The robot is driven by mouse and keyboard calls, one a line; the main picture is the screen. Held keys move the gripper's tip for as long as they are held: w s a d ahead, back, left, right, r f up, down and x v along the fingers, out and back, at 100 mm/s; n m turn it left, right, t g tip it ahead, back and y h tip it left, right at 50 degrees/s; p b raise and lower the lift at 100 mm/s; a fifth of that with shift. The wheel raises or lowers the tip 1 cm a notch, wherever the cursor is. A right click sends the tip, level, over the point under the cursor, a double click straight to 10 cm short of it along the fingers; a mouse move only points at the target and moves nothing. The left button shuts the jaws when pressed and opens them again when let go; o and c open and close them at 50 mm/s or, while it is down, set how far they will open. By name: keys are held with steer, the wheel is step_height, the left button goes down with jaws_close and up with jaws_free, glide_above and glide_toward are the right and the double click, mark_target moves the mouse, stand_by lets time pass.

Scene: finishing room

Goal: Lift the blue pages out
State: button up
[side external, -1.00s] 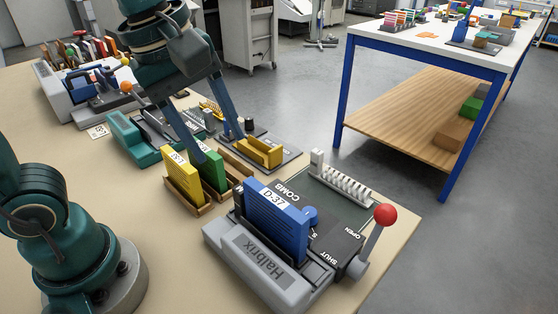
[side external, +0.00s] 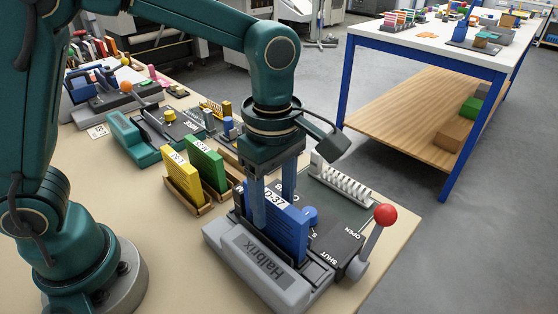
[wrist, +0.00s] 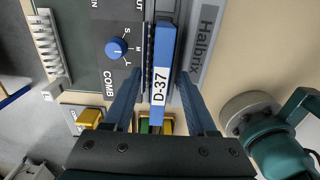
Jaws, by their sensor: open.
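The blue pages (side external: 277,232), labelled D-37, stand upright in the slot of the grey Halbrix comb machine (side external: 245,255). They also show in the wrist view (wrist: 165,55), running down between my fingers. My gripper (side external: 273,217) is over the machine, pointing down, with one finger on each side of the blue pages. In the wrist view my gripper (wrist: 160,78) is open, and I cannot tell whether either finger touches the pages. Their lower edge is hidden in the machine.
Yellow pages (side external: 183,183) and green pages (side external: 207,165) stand in wooden holders left of the machine. A red-knobbed lever (side external: 385,215) rises at its right, by the OPEN and SHUT marks. A blue dial (wrist: 117,47) and a white comb (wrist: 48,45) lie beside the slot.

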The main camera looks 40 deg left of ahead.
steer(key=shift+f, duration=0.3)
steer(key=shift+c, duration=0.3)
jaws_close()
steer(key=shift+r, duration=0.1)
